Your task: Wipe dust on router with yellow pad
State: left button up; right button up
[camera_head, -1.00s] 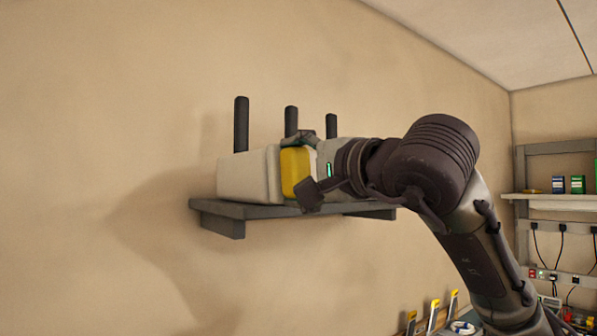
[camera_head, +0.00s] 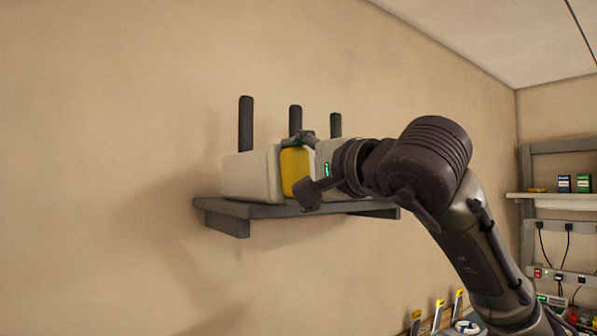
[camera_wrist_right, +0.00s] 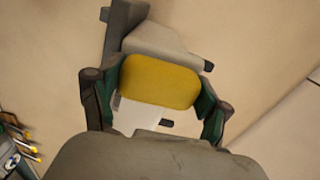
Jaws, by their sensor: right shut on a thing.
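The router (camera_head: 250,176) is a pale box with three dark upright antennas. It sits on a grey wall shelf (camera_head: 250,209). My right gripper (camera_head: 305,167) is shut on the yellow pad (camera_head: 297,172), which is at the router's front; I cannot tell whether it touches. In the right wrist view the yellow pad (camera_wrist_right: 160,82) lies between the two fingers of my right gripper (camera_wrist_right: 158,95). The router (camera_wrist_right: 160,43) shows beyond the pad, partly hidden by it. I cannot make out any dust. My left gripper is not in view.
The plain wall (camera_head: 100,150) is clear to the left of the shelf. At the right, another shelf (camera_head: 560,202) holds small boxes, with cables and sockets below it. Several yellow-topped tools (camera_head: 438,304) stand at the lower right.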

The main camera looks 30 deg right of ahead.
jog(key=shift+w+a, duration=0.1)
jog(key=shift+w, duration=0.3)
jog(key=shift+w+d, duration=0.1)
jog(key=shift+d, duration=0.95)
jog(key=shift+a, duration=1.05)
jog(key=shift+s, duration=0.2)
jog(key=shift+s+d+f+b, duration=0.15)
jog(key=shift+s+b, duration=0.25)
jog(key=shift+s, duration=0.45)
jog(key=shift+s+d, duration=0.15)
jog(key=shift+s, duration=0.8)
jog(key=shift+s+d, duration=0.1)
jog(key=shift+s, duration=0.8)
